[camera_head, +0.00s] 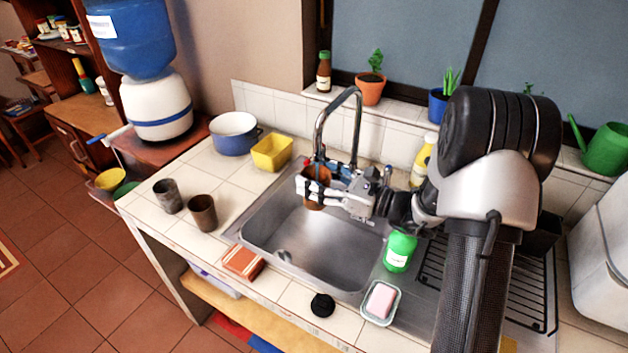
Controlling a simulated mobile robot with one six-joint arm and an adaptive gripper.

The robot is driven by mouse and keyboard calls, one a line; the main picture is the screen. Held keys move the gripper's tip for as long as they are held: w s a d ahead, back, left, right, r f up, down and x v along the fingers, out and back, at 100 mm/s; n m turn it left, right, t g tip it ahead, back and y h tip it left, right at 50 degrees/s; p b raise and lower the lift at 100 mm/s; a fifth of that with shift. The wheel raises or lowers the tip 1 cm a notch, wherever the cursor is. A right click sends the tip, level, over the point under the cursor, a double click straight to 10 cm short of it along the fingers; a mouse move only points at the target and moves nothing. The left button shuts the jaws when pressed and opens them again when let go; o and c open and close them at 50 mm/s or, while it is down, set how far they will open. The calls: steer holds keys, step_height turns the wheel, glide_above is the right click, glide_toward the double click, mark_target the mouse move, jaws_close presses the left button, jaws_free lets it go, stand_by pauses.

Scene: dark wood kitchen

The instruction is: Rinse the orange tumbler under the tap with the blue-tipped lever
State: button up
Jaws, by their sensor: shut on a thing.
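My gripper (313,189) is shut on the orange-brown tumbler (316,172) and holds it above the left back part of the steel sink (272,225). The tumbler looks roughly upright, and my fingers hide part of it. The curved metal tap (319,124) stands behind the sink, its spout coming down close above the tumbler. Small blue parts (319,153) show near the tap beside my gripper. I cannot tell whether they are the lever's tip, or whether water runs.
Two dark cups (203,213) (167,196) stand on the counter left of the sink. A yellow tub (272,152) and blue-white pot (235,133) stand behind them. A water dispenser (157,104) stands far left.

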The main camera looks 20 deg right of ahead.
mark_target(308, 202)
steer(key=shift+d, duration=0.15)
stand_by(0.5)
steer(key=shift+s+d, duration=0.35)
steer(key=shift+w+a, duration=0.15)
steer(key=shift+w+a, duration=0.25)
steer(key=shift+a, duration=0.1)
steer(key=shift+d, duration=0.1)
stand_by(0.3)
steer(key=shift+s+d, duration=0.4)
steer(key=shift+a, duration=0.1)
steer(key=shift+s+a, duration=0.75)
steer(key=shift+s, duration=0.35)
steer(key=shift+s+a, duration=0.75)
steer(key=shift+s, duration=0.3)
steer(key=shift+s+a, duration=0.75)
steer(key=shift+s, duration=0.35)
